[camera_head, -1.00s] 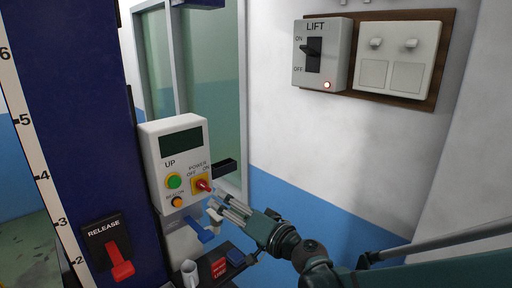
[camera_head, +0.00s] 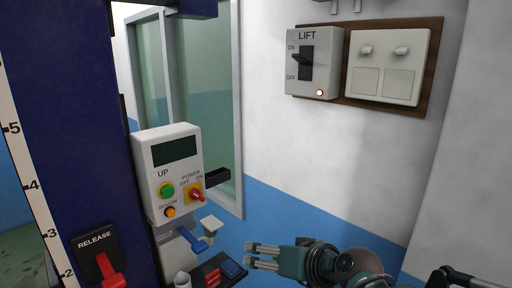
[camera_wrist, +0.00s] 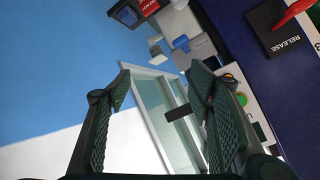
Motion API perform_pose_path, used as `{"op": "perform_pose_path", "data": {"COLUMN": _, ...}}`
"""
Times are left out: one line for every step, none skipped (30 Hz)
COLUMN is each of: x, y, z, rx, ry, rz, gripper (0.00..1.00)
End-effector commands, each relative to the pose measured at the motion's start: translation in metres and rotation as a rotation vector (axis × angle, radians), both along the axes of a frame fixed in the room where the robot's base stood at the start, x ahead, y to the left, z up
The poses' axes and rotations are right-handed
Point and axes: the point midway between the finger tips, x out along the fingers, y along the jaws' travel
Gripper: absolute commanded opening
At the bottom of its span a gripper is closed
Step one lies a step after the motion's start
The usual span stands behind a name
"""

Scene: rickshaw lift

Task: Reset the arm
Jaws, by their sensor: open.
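My gripper (camera_head: 262,257) is open and empty at the lower middle of the head view. Its fingers point left, toward the lift column, and stand apart from the white control box (camera_head: 172,172). That box has a dark screen, a green UP button (camera_head: 166,190), an orange beacon button (camera_head: 169,212) and a red power switch (camera_head: 196,195) on a yellow plate. In the wrist view the two green padded fingers (camera_wrist: 160,110) are spread wide with nothing between them. The control box shows partly behind the right finger in that view.
A red release lever (camera_head: 108,268) is on the dark blue column (camera_head: 70,110). A lift switch box (camera_head: 314,62) with a lit red lamp and a double switch plate (camera_head: 389,66) hang on the wall.

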Motion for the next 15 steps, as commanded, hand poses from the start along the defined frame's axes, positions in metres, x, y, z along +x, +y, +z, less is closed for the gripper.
{"op": "perform_pose_path", "data": {"x": -0.007, "y": -0.010, "z": -0.004, "rx": -0.028, "ry": 0.013, "rz": -0.011, "gripper": 0.52}}
{"op": "perform_pose_path", "data": {"x": -0.011, "y": -0.016, "z": -0.007, "rx": -0.045, "ry": 0.020, "rz": -0.017, "gripper": 0.52}}
{"op": "perform_pose_path", "data": {"x": -0.016, "y": -0.024, "z": -0.010, "rx": -0.068, "ry": 0.032, "rz": -0.026, "gripper": 0.52}}
{"op": "perform_pose_path", "data": {"x": -0.021, "y": -0.030, "z": -0.012, "rx": -0.087, "ry": 0.040, "rz": -0.032, "gripper": 0.52}}
{"op": "perform_pose_path", "data": {"x": -0.025, "y": -0.037, "z": -0.015, "rx": -0.105, "ry": 0.049, "rz": -0.040, "gripper": 0.52}}
{"op": "perform_pose_path", "data": {"x": -0.030, "y": -0.046, "z": -0.018, "rx": -0.128, "ry": 0.060, "rz": -0.051, "gripper": 0.52}}
{"op": "perform_pose_path", "data": {"x": -0.034, "y": -0.052, "z": -0.020, "rx": -0.147, "ry": 0.068, "rz": -0.060, "gripper": 0.52}}
{"op": "perform_pose_path", "data": {"x": -0.039, "y": -0.059, "z": -0.023, "rx": -0.164, "ry": 0.077, "rz": -0.068, "gripper": 0.52}}
{"op": "perform_pose_path", "data": {"x": -0.045, "y": -0.068, "z": -0.026, "rx": -0.188, "ry": 0.089, "rz": -0.078, "gripper": 0.52}}
{"op": "perform_pose_path", "data": {"x": -0.049, "y": -0.074, "z": -0.028, "rx": -0.206, "ry": 0.097, "rz": -0.088, "gripper": 0.52}}
{"op": "perform_pose_path", "data": {"x": -0.053, "y": -0.082, "z": -0.030, "rx": -0.223, "ry": 0.105, "rz": -0.098, "gripper": 0.52}}
{"op": "perform_pose_path", "data": {"x": -0.060, "y": -0.091, "z": -0.032, "rx": -0.247, "ry": 0.117, "rz": -0.111, "gripper": 0.52}}
{"op": "perform_pose_path", "data": {"x": -0.065, "y": -0.098, "z": -0.035, "rx": -0.265, "ry": 0.126, "rz": -0.122, "gripper": 0.52}}
{"op": "perform_pose_path", "data": {"x": -0.069, "y": -0.105, "z": -0.036, "rx": -0.283, "ry": 0.134, "rz": -0.131, "gripper": 0.52}}
{"op": "perform_pose_path", "data": {"x": -0.075, "y": -0.115, "z": -0.039, "rx": -0.307, "ry": 0.145, "rz": -0.146, "gripper": 0.52}}
